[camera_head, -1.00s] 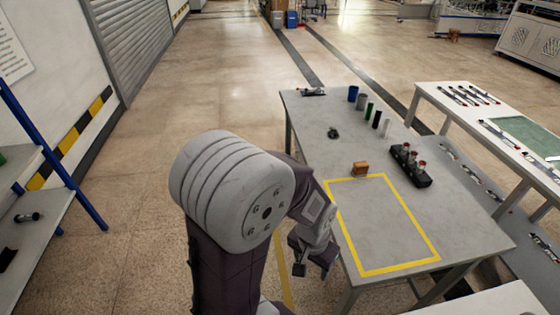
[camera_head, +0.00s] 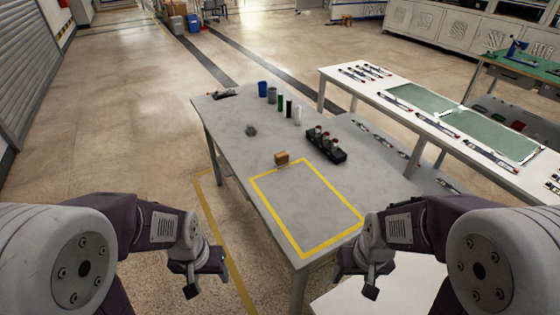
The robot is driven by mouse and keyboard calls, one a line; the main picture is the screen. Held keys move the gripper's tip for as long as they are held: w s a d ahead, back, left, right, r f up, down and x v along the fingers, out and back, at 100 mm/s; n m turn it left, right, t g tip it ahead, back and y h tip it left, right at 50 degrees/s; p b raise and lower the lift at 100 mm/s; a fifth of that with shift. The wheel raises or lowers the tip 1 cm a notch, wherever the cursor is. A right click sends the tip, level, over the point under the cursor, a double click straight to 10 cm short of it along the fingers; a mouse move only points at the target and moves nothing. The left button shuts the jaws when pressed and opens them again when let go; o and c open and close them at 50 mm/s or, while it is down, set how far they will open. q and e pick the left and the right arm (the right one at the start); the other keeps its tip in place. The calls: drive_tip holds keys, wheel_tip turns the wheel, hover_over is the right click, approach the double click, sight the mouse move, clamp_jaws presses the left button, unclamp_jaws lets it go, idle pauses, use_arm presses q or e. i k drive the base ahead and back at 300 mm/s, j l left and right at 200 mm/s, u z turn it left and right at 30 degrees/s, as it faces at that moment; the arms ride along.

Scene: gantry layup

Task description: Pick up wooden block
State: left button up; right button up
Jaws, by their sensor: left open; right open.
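The wooden block (camera_head: 282,158) is a small brown block. It sits on the grey table (camera_head: 232,130), at the far edge of a yellow taped rectangle (camera_head: 270,220). My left gripper (camera_head: 205,279) is open and empty, left of the table's near end and well short of the block. My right gripper (camera_head: 357,279) is open and empty, near the table's near right corner. Neither gripper touches the block.
A black rack (camera_head: 326,145) with bottles stands right of the block. Several cylinders, one a blue cup (camera_head: 263,88), line the table's far side, near a small dark object (camera_head: 251,130). A white table (camera_head: 350,86) stands to the right. The taped rectangle is empty inside.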

sight(282, 159)
drive_tip(key=j+z, duration=0.15)
drive_tip(key=j, duration=0.55)
drive_tip(key=i+j+z, duration=0.1)
drive_tip(key=j, duration=0.25)
drive_tip(key=i+j+z, duration=0.1)
drive_tip(key=i+j, duration=0.15)
drive_tip(key=i+j+z, duration=0.1)
drive_tip(key=j, duration=0.4)
drive_tip(key=i+j+z, duration=0.1)
drive_tip(key=j, duration=0.3)
drive_tip(key=i+j, duration=0.25)
drive_tip(key=j, duration=0.15)
drive_tip(key=i+j+z, duration=0.25)
drive_tip(key=i, duration=0.3)
drive_tip(key=i+j+z, duration=0.25)
drive_tip(key=i+j, duration=0.2)
drive_tip(key=i, duration=0.1)
